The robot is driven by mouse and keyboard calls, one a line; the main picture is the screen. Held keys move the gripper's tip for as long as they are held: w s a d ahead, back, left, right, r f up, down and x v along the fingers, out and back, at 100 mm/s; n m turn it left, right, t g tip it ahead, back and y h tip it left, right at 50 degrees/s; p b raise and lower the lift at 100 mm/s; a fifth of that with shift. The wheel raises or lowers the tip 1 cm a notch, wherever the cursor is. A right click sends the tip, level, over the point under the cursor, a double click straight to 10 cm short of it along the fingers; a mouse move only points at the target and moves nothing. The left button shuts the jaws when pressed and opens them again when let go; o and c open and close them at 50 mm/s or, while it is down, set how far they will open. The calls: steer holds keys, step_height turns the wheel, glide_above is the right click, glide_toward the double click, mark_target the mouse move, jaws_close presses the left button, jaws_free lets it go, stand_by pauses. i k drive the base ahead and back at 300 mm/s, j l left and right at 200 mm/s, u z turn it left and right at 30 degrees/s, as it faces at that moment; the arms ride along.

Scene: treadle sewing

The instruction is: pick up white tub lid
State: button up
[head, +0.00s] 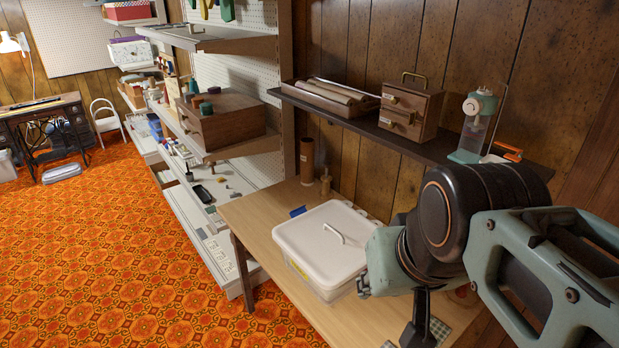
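The white tub lid (310,255) lies flat on a squarish white tub (318,288) on the light wooden table. A small raised white handle shows on the lid's top. The lid's right edge is partly hidden behind my arm. My arm comes in from the right, with its teal and black links in front of the tub's right side. A dark part below the wrist, apparently my gripper (421,325), points down to the right of the tub, near the table's front. Its fingers are not clear, and I see nothing held in it.
A blue piece (298,211) lies behind the tub, and a brown cylinder (307,160) stands at the table's back. A dark wall shelf (350,118) above holds a small drawer box (411,108). Shelving (215,235) stands left of the table.

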mark_target(328, 241)
steer(key=k+l+z, duration=0.1)
steer(key=k+z, duration=0.25)
steer(key=k, duration=0.2)
steer(key=z, duration=1.2)
steer(key=i+j, duration=0.1)
steer(key=j, duration=0.45)
steer(key=i+j, duration=0.1)
steer(key=j, duration=0.45)
steer(key=i+j, duration=0.15)
steer(key=j, duration=0.35)
steer(key=z, duration=0.05)
